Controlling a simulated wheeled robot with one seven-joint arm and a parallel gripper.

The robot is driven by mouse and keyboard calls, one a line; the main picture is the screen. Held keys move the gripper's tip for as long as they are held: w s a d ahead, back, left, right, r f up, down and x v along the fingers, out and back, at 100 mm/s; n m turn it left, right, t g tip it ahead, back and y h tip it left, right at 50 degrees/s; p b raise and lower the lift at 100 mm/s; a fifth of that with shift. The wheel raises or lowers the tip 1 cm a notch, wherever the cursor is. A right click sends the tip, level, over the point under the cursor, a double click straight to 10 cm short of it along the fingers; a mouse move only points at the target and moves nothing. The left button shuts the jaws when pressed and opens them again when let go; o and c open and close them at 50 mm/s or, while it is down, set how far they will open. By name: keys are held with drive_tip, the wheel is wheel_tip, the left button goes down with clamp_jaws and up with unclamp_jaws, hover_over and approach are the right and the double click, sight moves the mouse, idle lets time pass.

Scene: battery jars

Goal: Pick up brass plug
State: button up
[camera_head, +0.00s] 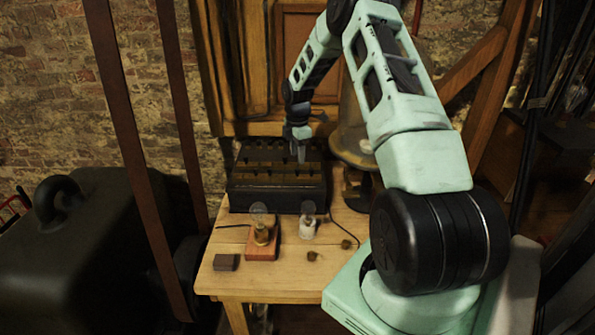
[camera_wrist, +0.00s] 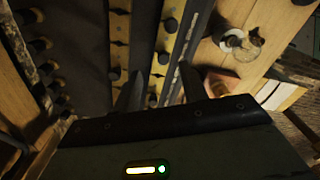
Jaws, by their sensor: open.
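My gripper (camera_head: 301,155) is over the top of a black box (camera_head: 262,199) on the table, near its right side. The wrist view shows the gripper (camera_wrist: 160,88) open, with its two dark fingers apart. Between and beyond them are brass strips (camera_wrist: 171,33) with several black-headed plugs. One black plug head (camera_wrist: 163,58) shows just beyond the fingertips, and another (camera_wrist: 153,101) is between the fingers. Any brass below the heads is hidden, and I cannot tell which is the brass plug. I see nothing held.
On the table (camera_head: 285,277) in front of the box stand a brass fitting on a reddish wooden block (camera_head: 263,250) and a small white-based piece (camera_head: 307,231). A dark block (camera_head: 226,262) and small dark bits (camera_head: 312,256) lie nearer the front. Thin wires cross the table.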

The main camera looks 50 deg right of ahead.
sight(298, 169)
drive_tip(key=f+p, duration=0.1)
drive_tip(key=f, duration=0.1)
drive_tip(key=f+p, duration=0.1)
drive_tip(key=f, duration=0.2)
drive_tip(key=shift+s+a, duration=0.2)
clamp_jaws()
wheel_tip(298, 169, up, 10)
drive_tip(key=f+b, duration=0.1)
drive_tip(key=b, duration=0.2)
drive_tip(key=shift+w+d+f+m+p, duration=0.2)
drive_tip(key=shift+w+d+f+m, duration=0.15)
drive_tip(key=shift+w+d+f, duration=0.55)
drive_tip(key=shift+w+d+f+m+p, duration=0.25)
drive_tip(key=shift+w+d+f, duration=0.5)
drive_tip(key=shift+d+f, duration=0.4)
drive_tip(key=shift+w+d+f+m+p, duration=0.15)
drive_tip(key=shift+w+d+f+m, duration=0.25)
drive_tip(key=shift+w+d+f, duration=0.6)
